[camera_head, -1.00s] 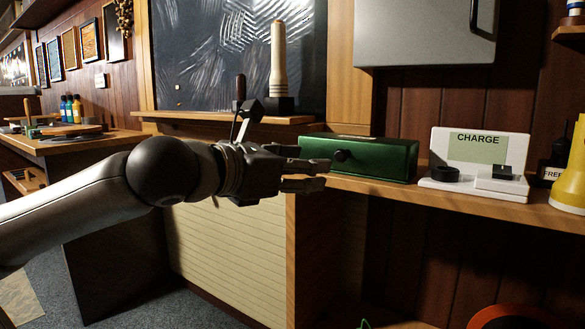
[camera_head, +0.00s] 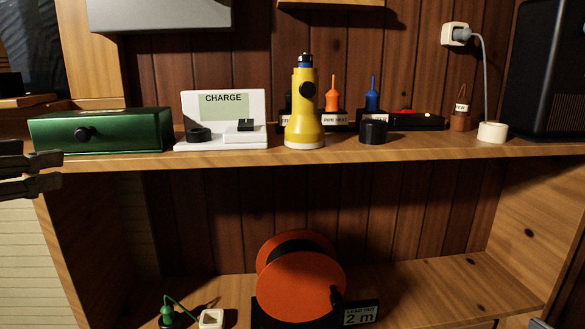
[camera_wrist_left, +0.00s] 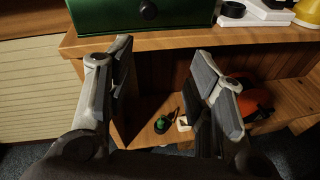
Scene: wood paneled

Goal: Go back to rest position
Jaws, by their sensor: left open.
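My left gripper (camera_head: 40,171) is at the left edge of the head view, just in front of the upper shelf and the green box (camera_head: 105,131). Only its fingertips show there. In the left wrist view my left gripper (camera_wrist_left: 160,88) is open, with nothing between its fingers. The green box (camera_wrist_left: 150,14) is beyond the fingers in that view, apart from them.
The upper shelf (camera_head: 250,156) holds a white CHARGE stand (camera_head: 223,118), a yellow flashlight (camera_head: 304,110), a black ring (camera_head: 373,132) and a white tape roll (camera_head: 493,132). An orange reel (camera_head: 300,280) stands on the lower shelf (camera_head: 430,285). A grey cabinet (camera_head: 160,14) hangs above.

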